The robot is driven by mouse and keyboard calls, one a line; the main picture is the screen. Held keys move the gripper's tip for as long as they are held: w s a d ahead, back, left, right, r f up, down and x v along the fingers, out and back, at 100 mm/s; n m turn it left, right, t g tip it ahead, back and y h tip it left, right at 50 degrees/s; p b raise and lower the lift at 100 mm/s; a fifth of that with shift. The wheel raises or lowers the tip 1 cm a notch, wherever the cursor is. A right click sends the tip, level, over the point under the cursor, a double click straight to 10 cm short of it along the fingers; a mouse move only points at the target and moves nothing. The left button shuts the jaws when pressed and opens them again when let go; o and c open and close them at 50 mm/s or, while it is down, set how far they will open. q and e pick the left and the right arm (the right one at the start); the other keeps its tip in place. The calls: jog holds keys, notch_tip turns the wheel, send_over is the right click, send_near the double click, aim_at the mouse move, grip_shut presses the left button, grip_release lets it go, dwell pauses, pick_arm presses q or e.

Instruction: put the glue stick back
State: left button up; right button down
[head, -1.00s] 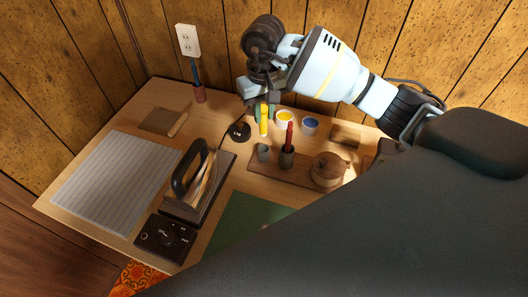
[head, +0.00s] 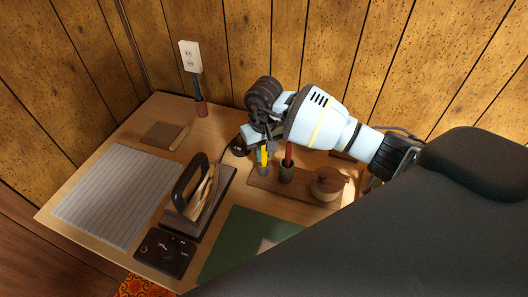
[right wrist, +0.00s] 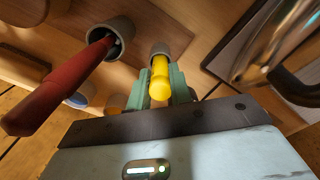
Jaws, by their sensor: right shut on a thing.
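The yellow glue stick (head: 263,155) is between the fingers of my right gripper (head: 259,146), which is shut on it. In the head view its lower end meets the mouth of a small grey cup (head: 263,170) on a wooden board. In the right wrist view, the green fingers of the gripper (right wrist: 162,83) flank the glue stick (right wrist: 160,78), and the grey cup (right wrist: 162,49) is right beyond its far end. The stick lines up with the cup's mouth and seems to reach into it; how deep, I cannot tell. My left gripper is not in view.
A second cup (head: 287,174) holding a red-handled tool (head: 288,154) stands close on the right. A round wooden pot (head: 327,184) is farther right on the board (head: 307,193). A ruled sheet (head: 115,195) covers the left side.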

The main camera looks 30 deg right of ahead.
jog(key=shift+f, duration=0.2)
jog(key=shift+f, duration=0.1)
jog(key=shift+f, duration=0.15)
jog(key=c, duration=1.3)
grip_release()
notch_tip(320, 180, up, 12)
jog(key=shift+r, duration=0.25)
